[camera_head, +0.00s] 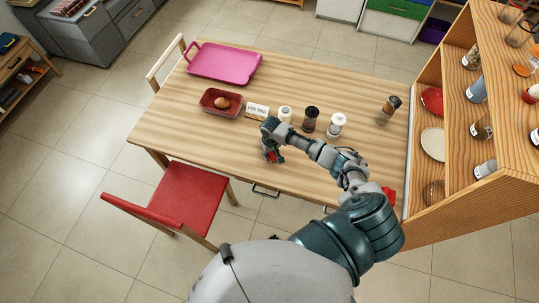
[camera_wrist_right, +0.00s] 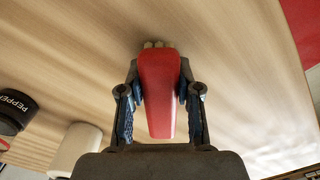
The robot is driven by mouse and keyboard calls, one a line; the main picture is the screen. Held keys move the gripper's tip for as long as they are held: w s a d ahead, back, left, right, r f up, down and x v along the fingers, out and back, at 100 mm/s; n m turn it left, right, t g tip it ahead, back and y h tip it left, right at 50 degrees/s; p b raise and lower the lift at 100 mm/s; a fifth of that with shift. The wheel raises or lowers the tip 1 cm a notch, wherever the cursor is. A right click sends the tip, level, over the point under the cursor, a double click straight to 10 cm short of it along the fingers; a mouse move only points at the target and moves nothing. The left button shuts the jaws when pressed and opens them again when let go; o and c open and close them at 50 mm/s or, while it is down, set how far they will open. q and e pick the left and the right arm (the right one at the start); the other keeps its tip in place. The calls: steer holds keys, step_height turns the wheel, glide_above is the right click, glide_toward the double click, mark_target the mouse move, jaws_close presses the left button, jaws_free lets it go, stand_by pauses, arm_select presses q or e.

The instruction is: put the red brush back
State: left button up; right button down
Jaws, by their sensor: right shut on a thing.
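The red brush (camera_wrist_right: 159,95) lies between the two fingers of my right gripper (camera_wrist_right: 158,110) in the right wrist view. The fingers are shut on its red handle, and a small tan end shows at its far tip. In the head view my right gripper (camera_head: 272,154) is over the front middle of the wooden table (camera_head: 210,140), with a bit of red at its fingers. Whether the brush touches the table is hard to tell. My left gripper is out of view.
Jars and shakers (camera_head: 311,118) and a small white sign (camera_head: 257,111) stand just behind the gripper. A red container (camera_head: 208,104) holds a brown round item. A pink tray (camera_head: 224,63) lies at the back left. An open wooden shelf (camera_head: 455,125) stands at the right, and a red chair (camera_head: 185,195) in front.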

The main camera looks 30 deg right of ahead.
steer(key=shift+d+f, duration=0.3)
steer(key=shift+f, duration=0.15)
steer(key=shift+d, duration=0.15)
steer(key=c, duration=0.9)
jaws_free()
steer(key=shift+a, duration=0.2)
steer(key=shift+c, duration=0.2)
steer(key=shift+o, duration=0.7)
steer(key=shift+a, duration=0.3)
steer(key=shift+a+r, duration=0.2)
steer(key=shift+a, duration=0.25)
steer(key=shift+r, duration=0.25)
steer(key=r, duration=0.2)
steer(key=d+r, duration=0.1)
steer(key=r, duration=0.3)
steer(key=shift+w+d, duration=0.15)
steer(key=shift+d, duration=0.15)
steer(key=r, duration=0.4)
steer(key=shift+a+r, duration=0.2)
steer(key=shift+a, duration=0.05)
steer(key=shift+a+r, duration=0.35)
steer(key=shift+r, duration=0.15)
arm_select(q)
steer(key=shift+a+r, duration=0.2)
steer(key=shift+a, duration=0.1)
